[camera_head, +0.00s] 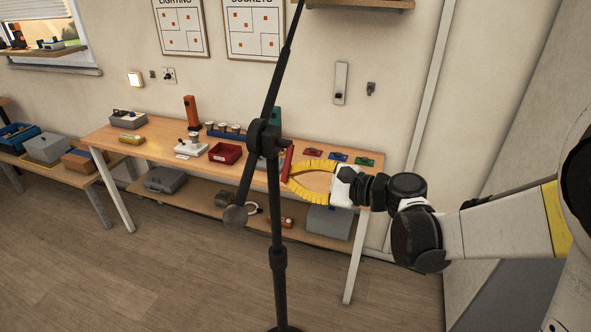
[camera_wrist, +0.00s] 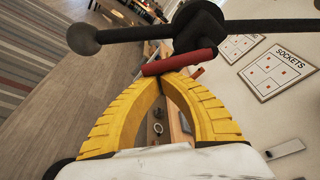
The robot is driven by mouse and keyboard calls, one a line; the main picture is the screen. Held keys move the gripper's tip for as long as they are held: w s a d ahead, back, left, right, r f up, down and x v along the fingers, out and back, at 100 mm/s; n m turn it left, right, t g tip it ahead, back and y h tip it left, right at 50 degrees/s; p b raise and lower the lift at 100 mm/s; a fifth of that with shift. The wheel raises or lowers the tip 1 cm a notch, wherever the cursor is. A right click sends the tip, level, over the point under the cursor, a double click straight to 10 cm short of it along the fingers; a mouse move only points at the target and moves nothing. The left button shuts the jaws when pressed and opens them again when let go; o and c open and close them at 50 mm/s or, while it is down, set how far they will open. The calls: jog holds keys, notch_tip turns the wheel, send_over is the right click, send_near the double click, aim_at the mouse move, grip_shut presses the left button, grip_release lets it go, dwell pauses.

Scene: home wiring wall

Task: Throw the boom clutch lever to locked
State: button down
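The boom clutch lever is a red bar (camera_head: 287,163) beside the black clutch hub (camera_head: 264,137) on a dark stand. In the wrist view the red lever (camera_wrist: 180,62) lies across my fingertips, just below the hub (camera_wrist: 198,25). The dark boom (camera_head: 283,70) slants through the hub, with a round counterweight (camera_head: 235,215) at its low end. My gripper (camera_head: 286,180) has curved yellow fingers whose tips (camera_wrist: 167,77) come together at the lever. The tips look closed and at or touching the lever, not clearly around it. The exact contact is partly hidden.
A workbench (camera_head: 150,151) with small parts, a red bin (camera_head: 225,153) and a lower shelf stands behind the stand. The stand's pole (camera_head: 276,215) rises left of my gripper. Open floor (camera_head: 150,275) lies in front. Wall panels (camera_head: 253,28) hang behind.

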aim_at(286, 173)
jog(key=s+r+m+g+p, duration=0.1)
jog(key=m, duration=0.1)
jog(key=s+a+r+m+p, duration=0.1)
jog(key=m, duration=0.1)
jog(key=s+r+m+g+p, duration=0.1)
jog(key=m, duration=0.1)
jog(key=shift+s+a+r+g, duration=0.15)
jog(key=shift+s+r+g, duration=0.1)
jog(key=shift+s+g, duration=0.05)
jog(key=shift+s+r, duration=0.1)
jog(key=shift+r, duration=0.05)
jog(key=shift+a+r+p, duration=0.1)
jog(key=shift+r+p, duration=0.05)
jog(key=shift+p, duration=0.15)
dwell(0.4)
